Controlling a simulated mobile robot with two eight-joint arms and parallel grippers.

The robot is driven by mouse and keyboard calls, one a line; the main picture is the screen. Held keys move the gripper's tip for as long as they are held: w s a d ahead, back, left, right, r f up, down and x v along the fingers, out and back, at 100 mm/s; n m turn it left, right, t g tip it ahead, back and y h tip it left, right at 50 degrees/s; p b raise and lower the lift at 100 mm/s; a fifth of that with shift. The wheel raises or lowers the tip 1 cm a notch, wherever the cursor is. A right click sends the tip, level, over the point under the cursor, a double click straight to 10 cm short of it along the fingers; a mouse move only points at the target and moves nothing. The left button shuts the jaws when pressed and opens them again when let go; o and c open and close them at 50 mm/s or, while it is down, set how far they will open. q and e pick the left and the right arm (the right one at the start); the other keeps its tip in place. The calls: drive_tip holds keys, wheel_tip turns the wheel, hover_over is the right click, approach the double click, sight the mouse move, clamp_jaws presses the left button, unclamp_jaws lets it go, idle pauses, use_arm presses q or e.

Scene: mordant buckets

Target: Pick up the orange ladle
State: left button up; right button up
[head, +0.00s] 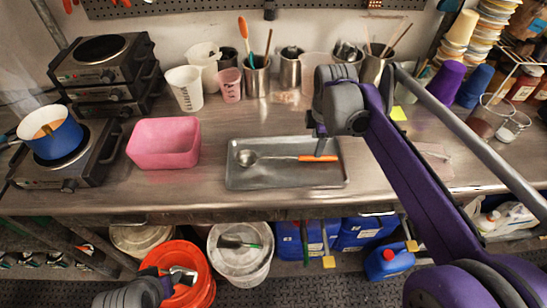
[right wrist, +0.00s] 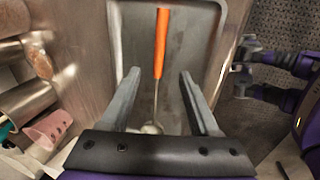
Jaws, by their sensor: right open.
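The orange ladle lies in a shallow grey metal tray (head: 235,180) on the bench. Its orange handle (head: 318,158) points right and its round metal bowl (head: 246,158) is at the left in the head view. My right gripper (head: 319,146) is above the handle side of the tray, open and empty. In the right wrist view the ladle's handle (right wrist: 161,40) runs up between and beyond my two spread fingers (right wrist: 159,74), with the bowl partly hidden near the palm. My left gripper (head: 182,275) is low at the bottom left, over an orange bucket; its jaw state is unclear.
A pink tub (head: 164,145) stands left of the tray. A blue pot (head: 50,134) sits on a hot plate at far left. Metal canisters with utensils (head: 257,76) and white cups (head: 186,88) line the back. Bare bench lies around the tray. Buckets (head: 240,250) are below.

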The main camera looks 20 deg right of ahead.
sight(312, 156)
drive_tip(key=f, duration=0.2)
drive_tip(key=w+f, duration=0.1)
drive_tip(key=f, duration=0.5)
drive_tip(key=shift+w+d+f, duration=0.15)
drive_tip(key=shift+w, duration=0.25)
drive_tip(key=shift+s, duration=0.1)
clamp_jaws()
